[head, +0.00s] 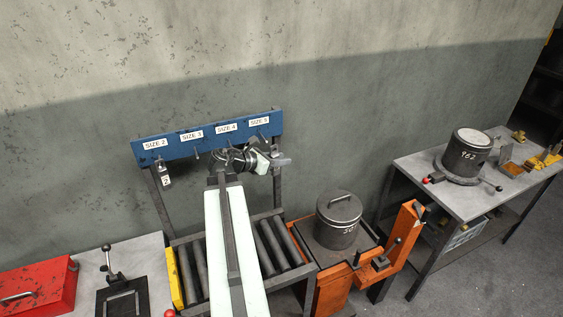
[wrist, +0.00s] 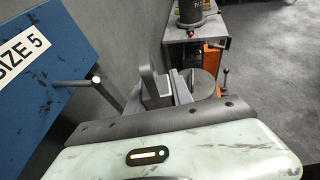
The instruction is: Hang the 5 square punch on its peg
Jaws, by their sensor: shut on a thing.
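The blue peg rack (head: 170,147) carries labels SIZE 2, SIZE 3, SIZE 4 and SIZE 5. The SIZE 5 label (head: 259,121) is at its right end and shows large in the wrist view (wrist: 20,58). A bare peg (wrist: 75,83) sticks out beside that label. My gripper (head: 280,161) is in front of and below the rack's right end. In the wrist view it is shut on a grey block-like punch (wrist: 153,85), right of the peg and apart from it. The punch's number and hole are not visible.
A punch marked 2 (head: 165,180) hangs under SIZE 2. A roller stand (head: 265,245) is below the rack. A lidded dark pot (head: 338,220) stands on an orange cart (head: 325,283) to the right. A grey bench (head: 425,170) with pot 962 (head: 467,153) is farther right.

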